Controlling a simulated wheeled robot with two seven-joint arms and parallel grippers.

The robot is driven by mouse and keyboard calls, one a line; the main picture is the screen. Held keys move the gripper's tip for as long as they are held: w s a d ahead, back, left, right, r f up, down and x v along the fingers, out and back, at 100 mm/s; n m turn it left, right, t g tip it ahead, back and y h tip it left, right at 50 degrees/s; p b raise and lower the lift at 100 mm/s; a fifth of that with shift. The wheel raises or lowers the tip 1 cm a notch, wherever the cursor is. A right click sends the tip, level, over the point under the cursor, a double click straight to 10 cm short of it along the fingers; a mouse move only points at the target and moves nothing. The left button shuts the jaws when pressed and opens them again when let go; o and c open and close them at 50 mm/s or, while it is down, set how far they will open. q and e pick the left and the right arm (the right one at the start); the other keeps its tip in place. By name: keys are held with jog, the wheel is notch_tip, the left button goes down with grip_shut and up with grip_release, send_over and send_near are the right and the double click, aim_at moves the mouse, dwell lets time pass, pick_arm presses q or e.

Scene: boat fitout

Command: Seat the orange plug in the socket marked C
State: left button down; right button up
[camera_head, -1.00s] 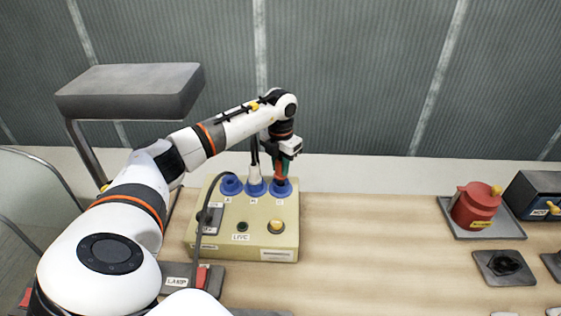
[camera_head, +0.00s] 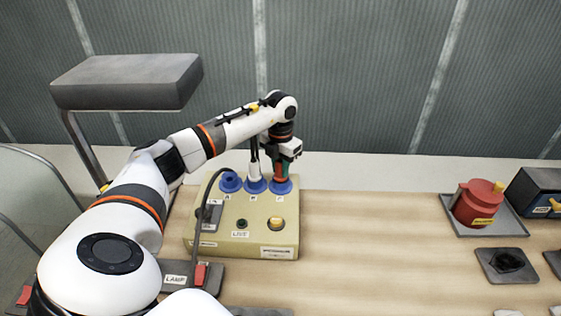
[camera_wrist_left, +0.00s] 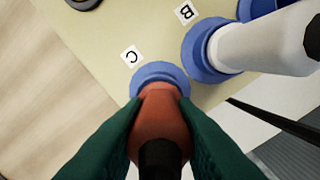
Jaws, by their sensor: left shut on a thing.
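The orange plug (camera_wrist_left: 160,122) is between the green fingers of my left gripper (camera_wrist_left: 155,140), which is shut on it. It stands at the blue socket marked C (camera_wrist_left: 158,73), and its lower end meets the socket's ring in the left wrist view. How deep it sits cannot be told. In the head view my left gripper (camera_head: 281,172) is over the rightmost blue socket (camera_head: 281,187) of the cream box (camera_head: 270,212), and hides most of the plug. My right gripper is not in view.
A white plug (camera_head: 254,172) stands in the middle socket B, close beside my left gripper. The left socket (camera_head: 230,182) looks empty. A dark cable arches over the box. A red container (camera_head: 478,205) stands on a tray at the right. The bench between is clear.

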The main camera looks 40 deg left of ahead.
pick_arm(q)
jog(key=c, duration=1.1)
grip_release()
notch_tip(320, 180, up, 11)
jog(key=shift+f+b, duration=0.1)
jog(key=shift+b, duration=1.1)
jog(key=shift+r, duration=0.6)
